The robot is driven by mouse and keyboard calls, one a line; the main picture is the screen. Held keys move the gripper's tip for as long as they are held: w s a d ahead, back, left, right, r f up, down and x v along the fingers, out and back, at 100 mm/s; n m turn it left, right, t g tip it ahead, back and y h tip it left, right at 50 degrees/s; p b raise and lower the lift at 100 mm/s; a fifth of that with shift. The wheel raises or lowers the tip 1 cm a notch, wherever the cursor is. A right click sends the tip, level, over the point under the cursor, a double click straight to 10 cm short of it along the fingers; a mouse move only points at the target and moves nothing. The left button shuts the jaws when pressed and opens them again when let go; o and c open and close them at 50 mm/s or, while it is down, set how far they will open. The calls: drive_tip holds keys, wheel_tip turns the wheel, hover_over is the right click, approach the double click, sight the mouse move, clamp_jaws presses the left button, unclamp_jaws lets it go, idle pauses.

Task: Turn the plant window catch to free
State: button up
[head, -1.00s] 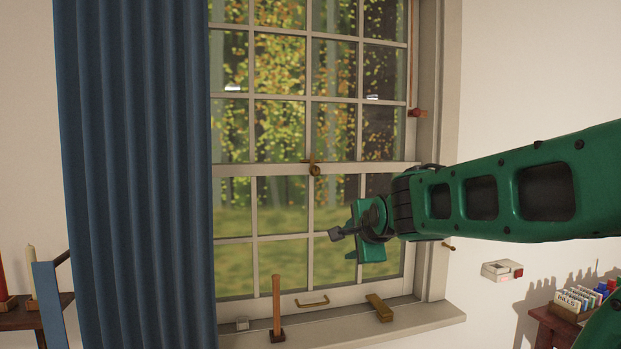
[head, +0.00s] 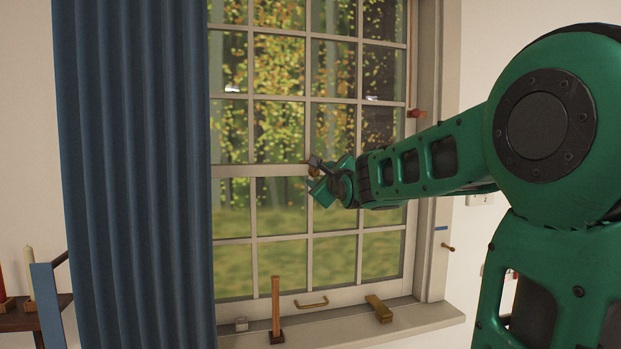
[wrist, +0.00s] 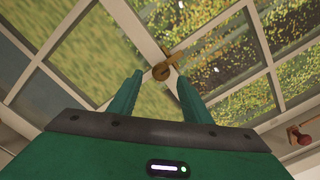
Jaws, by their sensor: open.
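The brass window catch (wrist: 163,71) sits on the meeting rail of the sash window (head: 235,171). In the wrist view its round boss and lever lie just beyond and between my fingertips. In the head view my gripper (head: 313,176) is at the catch and hides most of it. My gripper also shows in the wrist view (wrist: 160,80), with its two green fingers apart on either side of the catch. I cannot tell whether a finger touches it.
A blue curtain (head: 135,180) hangs left of the window. On the sill stand an upright wooden stick (head: 276,305) and a brass-coloured block (head: 379,308). A brass sash pull (head: 311,303) is on the lower rail. A red-brown knob (head: 417,113) is on the right frame.

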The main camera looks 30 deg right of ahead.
sight(315, 173)
drive_tip(key=shift+x, duration=2.5)
drive_tip(key=shift+c, duration=0.2)
